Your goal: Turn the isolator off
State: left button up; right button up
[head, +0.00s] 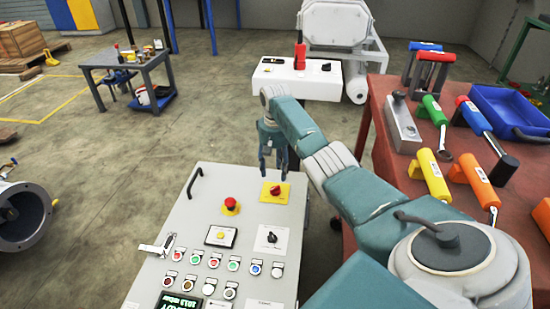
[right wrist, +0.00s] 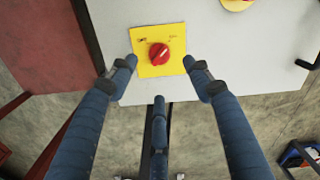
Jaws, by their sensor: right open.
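The isolator is a red rotary knob on a square yellow plate (head: 275,191), at the far right corner of the light grey control panel (head: 178,212). In the right wrist view the red knob (right wrist: 158,54) shows a pale pointer line tilted to the upper right. My right gripper (head: 273,170) is open and empty, pointing down over the plate. In its wrist view the right gripper (right wrist: 159,72) has two fingers spread on either side of the knob and a third below it, none visibly touching the knob. My left gripper is out of view.
A red emergency button (head: 231,203), a black selector switch (head: 271,238) and several coloured push buttons share the panel. A red table (head: 391,165) with tools stands at right. A white box (head: 296,84) stands behind. Open floor lies left of the panel.

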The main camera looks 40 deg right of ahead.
aim_at(275, 188)
notch_tip(275, 188, down, 5)
jog(key=shift+s+r+b, duration=0.1)
jog(key=shift+b, duration=0.75)
notch_tip(275, 188, down, 4)
jog(key=shift+r+b, duration=0.25)
jog(key=shift+b, duration=0.5)
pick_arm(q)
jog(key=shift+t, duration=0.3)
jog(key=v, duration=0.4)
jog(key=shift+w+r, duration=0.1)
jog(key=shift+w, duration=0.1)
pick_arm(e)
jog(key=shift+f, duration=0.25)
jog(key=c, duration=1.2)
